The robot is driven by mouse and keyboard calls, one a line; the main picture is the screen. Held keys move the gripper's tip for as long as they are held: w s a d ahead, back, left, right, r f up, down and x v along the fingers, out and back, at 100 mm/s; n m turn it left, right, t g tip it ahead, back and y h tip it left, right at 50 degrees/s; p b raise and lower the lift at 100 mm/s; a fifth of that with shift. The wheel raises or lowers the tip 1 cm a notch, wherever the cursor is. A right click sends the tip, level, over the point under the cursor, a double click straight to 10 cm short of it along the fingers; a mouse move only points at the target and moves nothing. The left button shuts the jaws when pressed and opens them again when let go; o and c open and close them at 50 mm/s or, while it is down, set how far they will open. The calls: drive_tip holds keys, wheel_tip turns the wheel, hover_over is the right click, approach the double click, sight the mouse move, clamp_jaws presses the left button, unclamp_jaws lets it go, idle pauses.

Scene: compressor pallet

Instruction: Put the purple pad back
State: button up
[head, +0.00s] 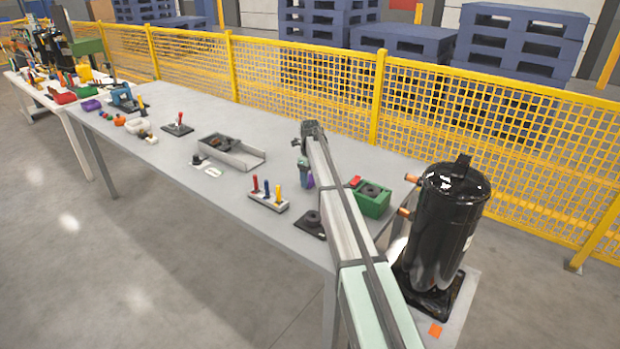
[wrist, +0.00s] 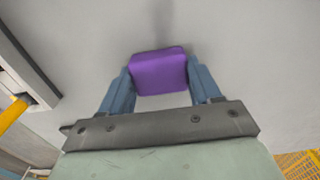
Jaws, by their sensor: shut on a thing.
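The purple pad (wrist: 158,66) sits between the two blue fingers of my gripper (wrist: 160,77) in the wrist view, with a finger against each side. My gripper is shut on it.
A grey tray (head: 247,158) with a dark part lies left of my gripper. A tool holder (head: 268,203) stands in front, a green box (head: 374,206) right. A black compressor (head: 447,225) stands at the table's right end. The table (head: 225,115) behind the tray is clear.

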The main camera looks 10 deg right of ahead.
sight(310, 177)
drive_tip(key=shift+f, duration=0.1)
drive_tip(key=o, duration=1)
wheel_tip(310, 177, up, 12)
drive_tip(key=shift+r, duration=0.1)
drive_tip(key=shift+w+a, duration=0.1)
idle(0.4)
